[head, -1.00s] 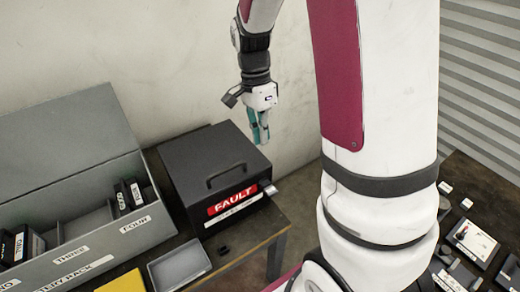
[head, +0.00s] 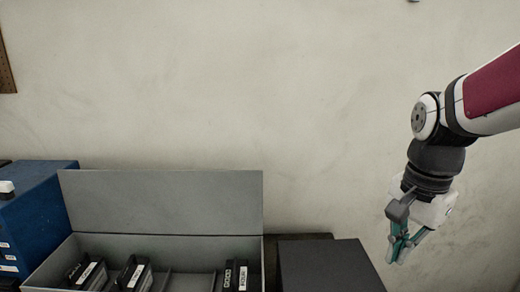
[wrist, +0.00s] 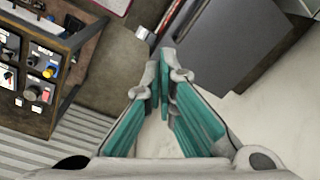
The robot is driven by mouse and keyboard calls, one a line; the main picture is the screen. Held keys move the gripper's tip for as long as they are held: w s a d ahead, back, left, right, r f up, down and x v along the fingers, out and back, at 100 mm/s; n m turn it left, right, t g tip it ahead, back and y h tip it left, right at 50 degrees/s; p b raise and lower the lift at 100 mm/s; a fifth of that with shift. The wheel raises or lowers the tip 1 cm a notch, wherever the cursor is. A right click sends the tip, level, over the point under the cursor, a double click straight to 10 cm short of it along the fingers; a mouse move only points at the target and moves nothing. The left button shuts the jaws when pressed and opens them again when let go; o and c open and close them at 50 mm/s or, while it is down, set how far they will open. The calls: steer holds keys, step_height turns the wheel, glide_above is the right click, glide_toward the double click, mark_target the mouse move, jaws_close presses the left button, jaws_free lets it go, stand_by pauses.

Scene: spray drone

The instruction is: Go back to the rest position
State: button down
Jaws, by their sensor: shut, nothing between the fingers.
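My gripper (head: 398,256) hangs at the right of the head view, in front of the bare wall and pointing down. It is to the right of the dark box (head: 328,266) and holds nothing. In the wrist view my gripper (wrist: 161,68) shows its teal fingers drawn together at the tips, with nothing between them. The dark box also shows in the wrist view (wrist: 215,40), beyond the fingertips and apart from them.
A grey open-lidded case (head: 160,205) with several black packs stands left of the dark box. A blue box (head: 40,215) is at the far left. In the wrist view a panel with knobs (wrist: 35,75) is at left. The wall area above is clear.

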steer(key=s+a+r+n+t, duration=0.5)
steer(key=s+a+n, duration=0.1)
steer(key=s+n, duration=0.4)
steer(key=shift+r+n, duration=0.25)
steer(key=shift+n, duration=0.65)
steer(key=shift+s, duration=0.1)
